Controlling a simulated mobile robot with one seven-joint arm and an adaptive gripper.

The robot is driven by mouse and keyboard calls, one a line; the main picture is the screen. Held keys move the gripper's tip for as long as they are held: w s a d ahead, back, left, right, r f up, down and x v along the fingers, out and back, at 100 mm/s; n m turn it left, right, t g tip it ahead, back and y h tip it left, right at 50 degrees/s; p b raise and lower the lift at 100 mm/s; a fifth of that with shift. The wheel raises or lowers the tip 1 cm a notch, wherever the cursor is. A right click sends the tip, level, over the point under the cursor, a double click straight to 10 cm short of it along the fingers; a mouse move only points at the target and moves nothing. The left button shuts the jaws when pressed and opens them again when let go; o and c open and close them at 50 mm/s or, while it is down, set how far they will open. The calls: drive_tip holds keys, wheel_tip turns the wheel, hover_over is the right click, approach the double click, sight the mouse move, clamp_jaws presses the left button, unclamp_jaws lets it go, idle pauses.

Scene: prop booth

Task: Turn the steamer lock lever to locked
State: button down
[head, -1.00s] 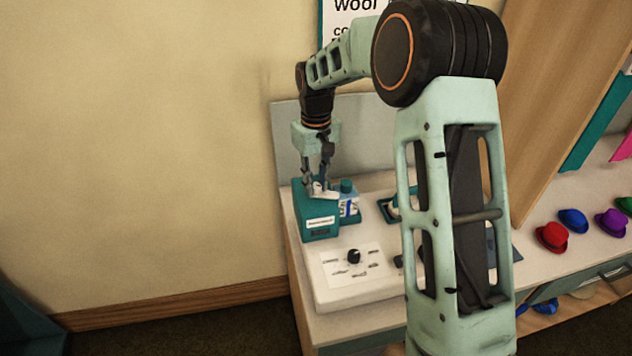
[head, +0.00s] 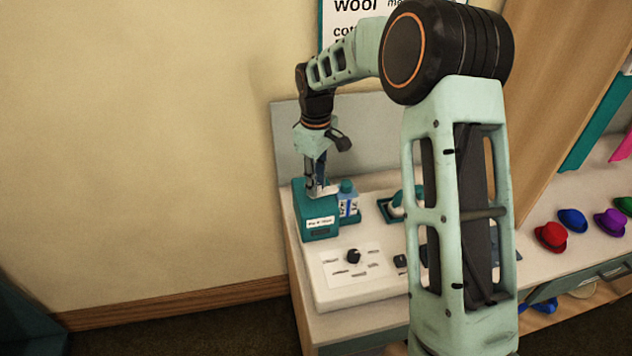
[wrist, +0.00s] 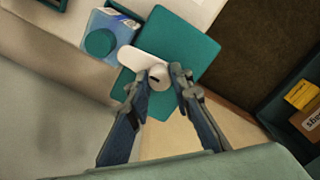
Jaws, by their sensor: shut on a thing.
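The teal steamer box (head: 318,220) stands at the left end of the white counter with a small label on its front. Its white lock lever (wrist: 140,60) lies on the teal top and points to the upper left in the wrist view, with a round hub at its lower right end. My gripper (wrist: 160,73) is shut on the lever at the hub, one finger on each side. In the head view my gripper (head: 314,192) is above the box, and its fingers partly hide the lever. I cannot read any lock marking.
A blue bottle with a teal cap (head: 347,197) stands close to the right of the box; it also shows in the wrist view (wrist: 100,42). A white control panel with a black knob (head: 353,256) is in front. Several small coloured hats (head: 572,220) sit farther right.

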drive_tip(key=c, duration=1.7)
unclamp_jaws()
drive_tip(key=shift+r, duration=0.1)
wheel_tip(320, 180, up, 12)
drive_tip(key=shift+f, duration=0.1)
